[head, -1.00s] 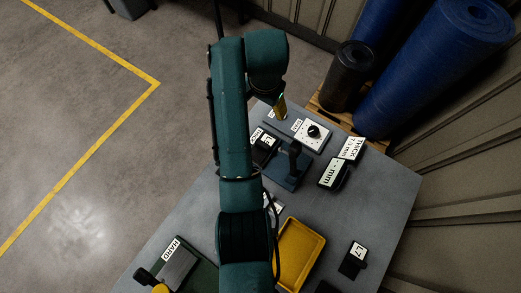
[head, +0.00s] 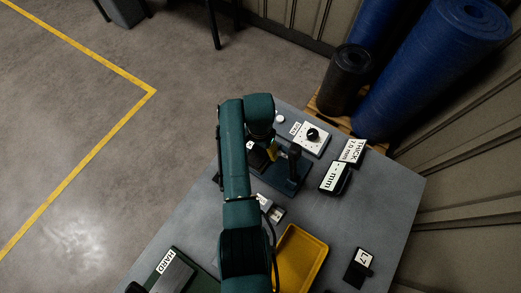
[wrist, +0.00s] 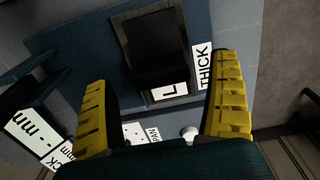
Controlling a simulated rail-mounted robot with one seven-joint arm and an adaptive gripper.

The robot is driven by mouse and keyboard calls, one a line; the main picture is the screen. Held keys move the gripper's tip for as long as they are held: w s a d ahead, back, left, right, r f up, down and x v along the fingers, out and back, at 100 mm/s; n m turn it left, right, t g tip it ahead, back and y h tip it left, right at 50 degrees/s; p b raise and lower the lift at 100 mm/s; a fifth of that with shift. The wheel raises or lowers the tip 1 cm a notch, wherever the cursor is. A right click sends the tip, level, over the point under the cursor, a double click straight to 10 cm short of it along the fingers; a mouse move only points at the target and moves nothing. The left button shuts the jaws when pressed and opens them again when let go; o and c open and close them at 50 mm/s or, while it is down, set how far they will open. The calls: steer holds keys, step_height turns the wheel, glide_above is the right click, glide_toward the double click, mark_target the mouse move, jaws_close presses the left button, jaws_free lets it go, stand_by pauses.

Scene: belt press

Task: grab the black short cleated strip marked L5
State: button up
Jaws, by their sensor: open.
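A black strip (wrist: 152,45) with a white label (wrist: 168,92) lies on the dark blue gauge plate (wrist: 205,20) in the wrist view. Only an "L" is readable on the label, so I cannot confirm L5. My gripper (wrist: 163,72) is open, with its yellow ribbed fingers apart on either side of the strip's labelled end and nothing held. Whether the fingers are down at its height is unclear. In the head view the strip (head: 257,159) is partly hidden by my arm, with my gripper (head: 271,150) close beside it.
The gauge post (head: 293,160) stands right of the strip. A "- mm" display (head: 334,177), a dial box (head: 311,137) and a "THICK" sign (head: 352,150) are near. A yellow tray (head: 300,258), an L7 piece (head: 358,268) and a "HARD" plate (head: 175,270) are nearer.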

mark_target(260, 149)
step_height(260, 149, down, 2)
steer(key=c, duration=1.3)
step_height(260, 149, up, 10)
steer(key=shift+r+p, duration=0.1)
steer(key=shift+p, duration=0.4)
